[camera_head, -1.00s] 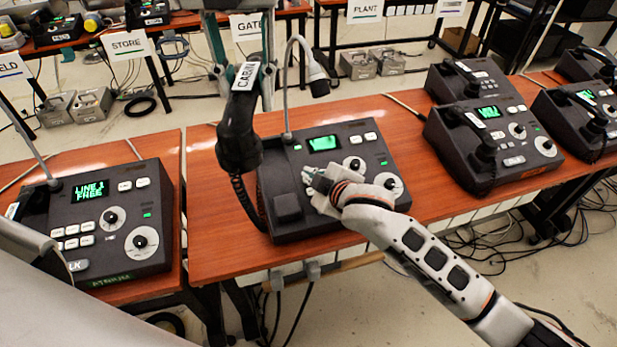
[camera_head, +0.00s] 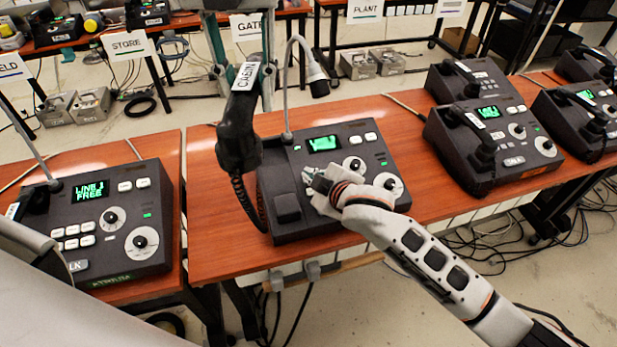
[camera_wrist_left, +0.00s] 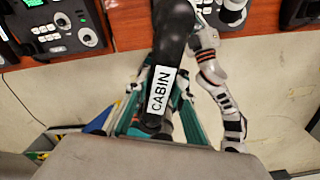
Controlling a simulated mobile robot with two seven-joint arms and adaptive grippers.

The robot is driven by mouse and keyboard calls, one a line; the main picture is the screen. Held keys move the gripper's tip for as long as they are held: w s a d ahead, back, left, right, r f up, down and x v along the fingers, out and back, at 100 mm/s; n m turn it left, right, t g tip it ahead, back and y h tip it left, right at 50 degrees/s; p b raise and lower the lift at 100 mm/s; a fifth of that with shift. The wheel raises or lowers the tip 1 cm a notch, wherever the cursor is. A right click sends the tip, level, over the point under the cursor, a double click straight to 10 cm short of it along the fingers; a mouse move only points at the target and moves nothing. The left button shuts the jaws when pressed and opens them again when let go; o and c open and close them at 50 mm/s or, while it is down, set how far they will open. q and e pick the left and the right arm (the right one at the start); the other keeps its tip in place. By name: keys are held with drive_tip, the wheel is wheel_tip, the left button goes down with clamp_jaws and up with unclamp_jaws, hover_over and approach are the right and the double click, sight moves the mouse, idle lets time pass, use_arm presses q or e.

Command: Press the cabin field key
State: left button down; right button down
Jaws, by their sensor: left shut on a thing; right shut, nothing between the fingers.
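The cabin phone base (camera_head: 290,180) stands on the orange table, with a green lit display (camera_head: 324,143), white keys and two round knobs. My left gripper (camera_head: 245,85) is shut on the black handset (camera_head: 238,130), labelled CABIN, and holds it upright above the base's left side. The handset also shows in the left wrist view (camera_wrist_left: 172,45). My right gripper (camera_head: 318,180) is shut and empty, its tips down at the keys in the middle of the base. The keys beneath it are hidden, and I cannot tell whether the tips touch one.
A gooseneck microphone (camera_head: 318,80) rises behind the base. Another phone (camera_head: 110,215) reading LINE 1 FREE stands at the left. More phones (camera_head: 490,140) stand at the right. A coiled cord (camera_head: 245,200) hangs from the handset. Bare table (camera_head: 215,240) shows left of the base.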

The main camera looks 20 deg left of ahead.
use_arm(q)
drive_tip(key=shift+r, duration=0.2)
use_arm(e)
drive_tip(key=shift+f, duration=0.35)
use_arm(q)
drive_tip(key=shift+r+p, duration=0.95)
drive_tip(key=shift+p, duration=0.1)
use_arm(e)
drive_tip(key=shift+r, duration=0.4)
